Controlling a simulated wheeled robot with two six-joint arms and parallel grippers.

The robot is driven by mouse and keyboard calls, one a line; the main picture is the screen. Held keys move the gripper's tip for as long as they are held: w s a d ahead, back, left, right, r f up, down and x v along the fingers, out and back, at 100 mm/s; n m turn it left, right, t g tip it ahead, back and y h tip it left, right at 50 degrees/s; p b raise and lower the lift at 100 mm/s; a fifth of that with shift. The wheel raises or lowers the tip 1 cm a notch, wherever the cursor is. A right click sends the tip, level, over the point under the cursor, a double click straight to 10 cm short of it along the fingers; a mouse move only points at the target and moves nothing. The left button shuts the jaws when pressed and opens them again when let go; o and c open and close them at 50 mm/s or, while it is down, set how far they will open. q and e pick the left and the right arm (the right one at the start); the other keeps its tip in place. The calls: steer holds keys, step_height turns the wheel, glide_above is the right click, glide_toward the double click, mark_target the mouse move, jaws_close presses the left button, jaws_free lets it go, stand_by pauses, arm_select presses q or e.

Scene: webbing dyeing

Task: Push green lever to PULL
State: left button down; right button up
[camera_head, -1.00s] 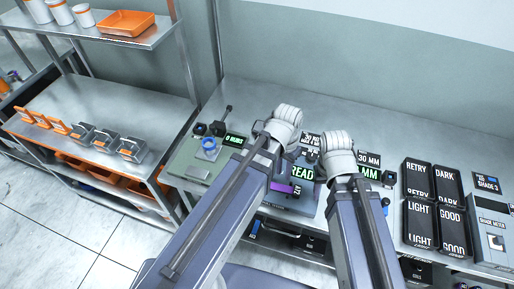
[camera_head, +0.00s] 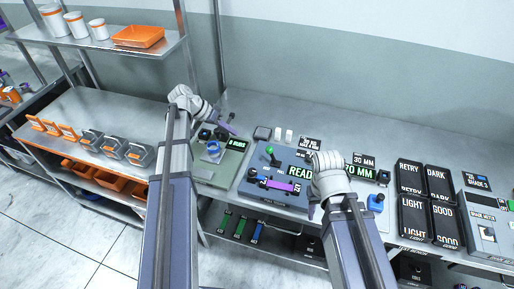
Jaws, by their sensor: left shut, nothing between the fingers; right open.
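The green-knobbed lever (camera_head: 270,150) stands on top of the blue-grey machine (camera_head: 249,187) at the middle of the bench. A small label lies near the lever, but I cannot read it clearly. A purple strip (camera_head: 282,185) lies across the machine's front, beside a green READ display (camera_head: 300,172). My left gripper (camera_head: 226,124) is shut and empty, up and left of the lever, over the back of the green-grey device. My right gripper (camera_head: 314,207) is open at the machine's right side; its fingers are mostly hidden behind its own wrist.
The green-grey device (camera_head: 205,172) with a blue ring stands left of the machine. A 70 MM display (camera_head: 360,171) and a blue knob (camera_head: 376,200) are on the right. Black bins (camera_head: 411,175) and a shade meter (camera_head: 486,230) stand further right.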

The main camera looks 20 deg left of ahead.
arm_select(q)
steer(key=shift+f, duration=0.1)
steer(key=d+f+b, duration=0.2)
steer(key=d, duration=0.1)
steer(key=w+d+f+b, duration=0.1)
steer(key=d+f+b, duration=0.1)
steer(key=d, duration=0.1)
steer(key=w+d+f+b, duration=0.1)
steer(key=d+f+b, duration=0.1)
steer(key=d+b, duration=0.1)
steer(key=shift+f, duration=0.4)
steer(key=shift+d, duration=0.3)
